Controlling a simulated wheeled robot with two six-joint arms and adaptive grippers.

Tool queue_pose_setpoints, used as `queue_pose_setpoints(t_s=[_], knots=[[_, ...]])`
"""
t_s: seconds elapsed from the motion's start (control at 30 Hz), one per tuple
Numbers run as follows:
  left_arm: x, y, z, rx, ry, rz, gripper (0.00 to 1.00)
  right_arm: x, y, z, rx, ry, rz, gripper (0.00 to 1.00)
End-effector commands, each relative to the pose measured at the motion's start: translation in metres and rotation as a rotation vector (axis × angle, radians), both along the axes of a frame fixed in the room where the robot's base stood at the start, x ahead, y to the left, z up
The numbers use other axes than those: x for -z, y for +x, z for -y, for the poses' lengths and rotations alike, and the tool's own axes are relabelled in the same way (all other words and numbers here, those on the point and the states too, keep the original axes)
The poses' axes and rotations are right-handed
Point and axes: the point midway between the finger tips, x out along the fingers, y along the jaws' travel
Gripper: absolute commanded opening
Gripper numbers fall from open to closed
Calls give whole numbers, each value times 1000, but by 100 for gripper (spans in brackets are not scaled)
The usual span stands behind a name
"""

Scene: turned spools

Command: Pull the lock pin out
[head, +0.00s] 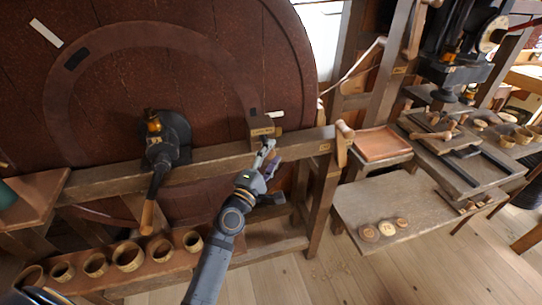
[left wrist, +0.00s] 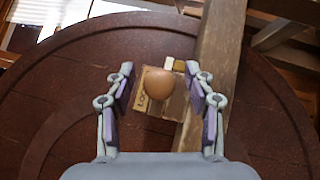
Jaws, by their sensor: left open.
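The lock pin shows in the left wrist view as a round brown wooden knob (left wrist: 158,86). It stands out from a small wooden block (left wrist: 141,103) with lettering that starts "LO". In the head view this block (head: 261,127) sits on the wooden rail in front of the big dark red disc; the knob is mostly hidden there by my gripper. My left gripper (left wrist: 159,78) is open, its purple-padded fingers on either side of the knob with gaps on both sides. In the head view the left gripper (head: 267,160) is just below the block. My right gripper is not in view.
A dark lever with a wooden handle (head: 148,215) hangs left of the block. Several wooden cups (head: 128,257) line a shelf below. Another wooden peg (head: 344,130) sticks out at the rail's right end. A bench (head: 355,200) with round wooden pieces stands right.

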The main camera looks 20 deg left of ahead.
Motion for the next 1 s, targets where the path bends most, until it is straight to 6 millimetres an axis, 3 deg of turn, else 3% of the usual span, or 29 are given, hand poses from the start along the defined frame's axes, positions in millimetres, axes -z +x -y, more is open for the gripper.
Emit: queue_pose_setpoints(t_s=[0.17, 0.4, 0.6, 1.0], knots=[[3, -9, -2, -1, 1, -2, 54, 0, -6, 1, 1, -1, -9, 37], [14, -63, -11, 1, 1, -5, 54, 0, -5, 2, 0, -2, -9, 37], [18, -93, -16, 1, 0, -3, 54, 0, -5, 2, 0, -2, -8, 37], [22, -115, -20, 0, 0, -1, 54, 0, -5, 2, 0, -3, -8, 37]])
